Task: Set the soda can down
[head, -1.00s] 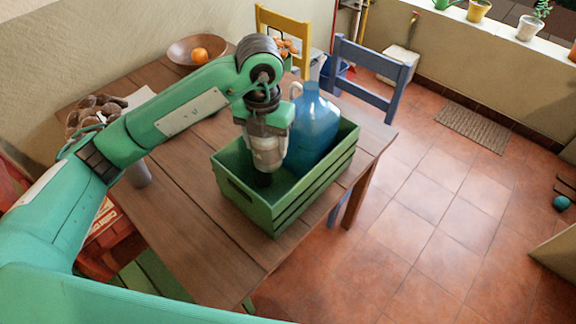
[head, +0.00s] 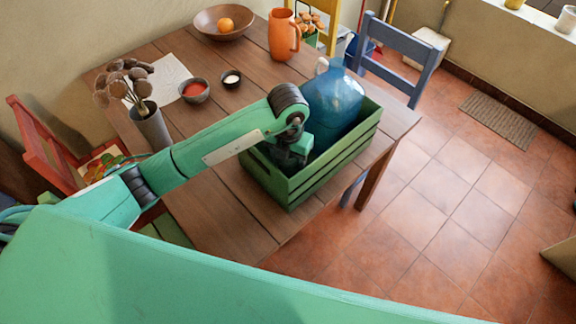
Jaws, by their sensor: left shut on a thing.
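My left gripper (head: 289,164) reaches down into the left part of the green slatted crate (head: 325,172), which stands on the wooden table (head: 232,209). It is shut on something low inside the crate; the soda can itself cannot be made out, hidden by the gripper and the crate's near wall. I cannot tell whether the can touches the crate floor. A large blue water jug (head: 334,104) stands in the right part of the crate, close to my gripper. My right gripper is not in view.
An orange pitcher (head: 283,36), a wooden bowl (head: 222,24) with an orange, two small bowls (head: 195,91) (head: 231,79) and a grey vase (head: 152,127) of dried pods stand on the table. A blue chair (head: 399,62) is behind the crate. The table's near part is clear.

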